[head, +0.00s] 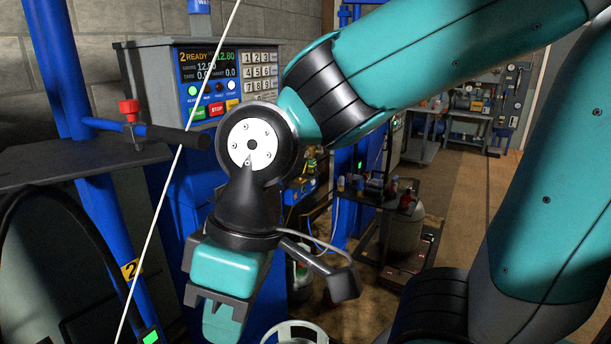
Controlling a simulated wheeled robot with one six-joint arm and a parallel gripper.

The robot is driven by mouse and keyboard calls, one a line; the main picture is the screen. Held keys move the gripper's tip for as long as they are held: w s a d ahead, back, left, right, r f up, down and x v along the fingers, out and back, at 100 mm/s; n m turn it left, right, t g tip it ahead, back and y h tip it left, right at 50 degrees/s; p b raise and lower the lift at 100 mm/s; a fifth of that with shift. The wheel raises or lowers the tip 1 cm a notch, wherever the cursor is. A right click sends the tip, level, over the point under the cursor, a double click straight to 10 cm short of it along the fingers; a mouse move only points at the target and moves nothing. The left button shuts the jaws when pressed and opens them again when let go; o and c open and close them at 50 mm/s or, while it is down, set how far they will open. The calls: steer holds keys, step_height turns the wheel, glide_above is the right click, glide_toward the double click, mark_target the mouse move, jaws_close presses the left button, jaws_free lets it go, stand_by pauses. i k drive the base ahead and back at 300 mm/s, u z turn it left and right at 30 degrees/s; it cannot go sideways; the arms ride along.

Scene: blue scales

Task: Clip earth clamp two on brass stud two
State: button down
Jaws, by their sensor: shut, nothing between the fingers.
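My gripper (222,322) hangs downward in the lower left middle of the head view, below my teal wrist. It is shut, with no object seen in it, and its lower end is near the bottom edge. I cannot make out earth clamp two or brass stud two for certain. A small red-topped fitting with a metal stem (129,110) stands at the upper left, by a blue bar with a black end. A yellow label marked 2 (131,269) is on the blue post left of my gripper. My arm and wrist hide part of the area behind them.
A console with keypad and display (227,80) stands behind my wrist. A thin white line (160,200) runs diagonally left of my gripper. A dark shelf (70,158) and a black hose (12,215) are at left. A white round rim (297,330) is lower right of my gripper.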

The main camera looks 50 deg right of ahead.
mark_target(312, 165)
steer(key=k, duration=0.5)
steer(key=z, duration=2.5)
steer(key=i, duration=4.05)
